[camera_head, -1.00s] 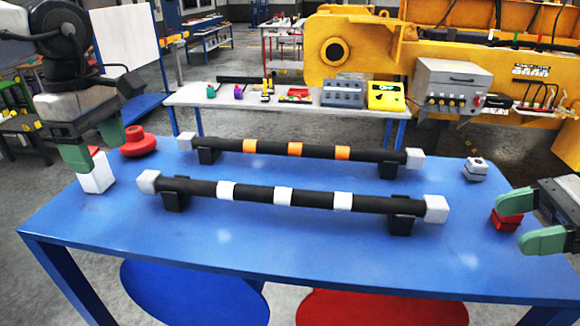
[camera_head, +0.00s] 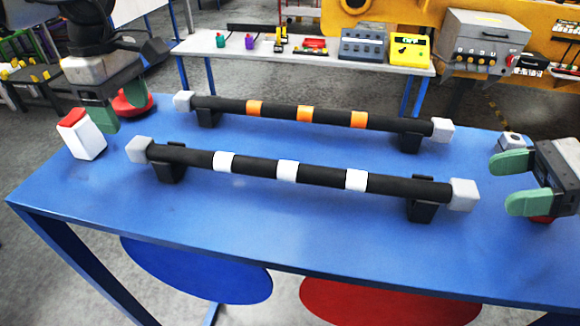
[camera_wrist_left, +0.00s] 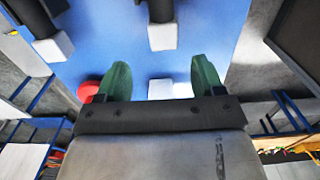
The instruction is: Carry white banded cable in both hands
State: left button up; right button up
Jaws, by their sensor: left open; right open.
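The white banded cable (camera_head: 320,174) is a long black bar with white bands and pale end blocks. It rests on two black holders (camera_head: 422,200) on the blue table (camera_head: 250,225). My left gripper (camera_head: 118,112) is open and empty, above the table to the left of the cable's left end. In the left wrist view, the open fingers of this gripper (camera_wrist_left: 160,78) are apart from a pale end block (camera_wrist_left: 162,36), which seems to be this cable's. My right gripper (camera_head: 505,184) is open and empty, to the right of the cable's right end.
An orange banded bar (camera_head: 333,116) lies behind, on its own holders. A red-topped white box (camera_head: 88,140) and a red round thing (camera_head: 134,101) stand near my left gripper. A grey block (camera_head: 514,142) is behind my right gripper. Stools (camera_head: 200,270) stand in front.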

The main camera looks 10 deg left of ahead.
aim_at(133, 141)
pick_arm(q)
jog(key=f, duration=0.3)
jog(key=s+f, duration=0.1)
jog(key=f, duration=0.1)
jog(key=shift+a+f, duration=0.15)
jog(key=shift+f, duration=0.1)
pick_arm(e)
jog(key=x, duration=0.4)
jog(key=s+x, duration=0.1)
jog(key=x, duration=0.1)
jog(key=shift+r, duration=0.2)
pick_arm(q)
jog(key=shift+w+f, duration=0.1)
jog(key=shift+f, duration=0.25)
pick_arm(e)
jog(key=shift+w+a+f, duration=0.1)
jog(key=shift+a+f, duration=0.05)
jog(key=shift+a, duration=0.15)
pick_arm(q)
jog(key=shift+w+f, duration=0.25)
jog(key=shift+f, duration=0.2)
pick_arm(e)
jog(key=shift+w+a+f, duration=0.25)
jog(key=shift+a, duration=0.05)
pick_arm(q)
jog(key=shift+s+r, duration=0.1)
jog(key=shift+s, duration=0.05)
pick_arm(e)
jog(key=shift+s, duration=0.15)
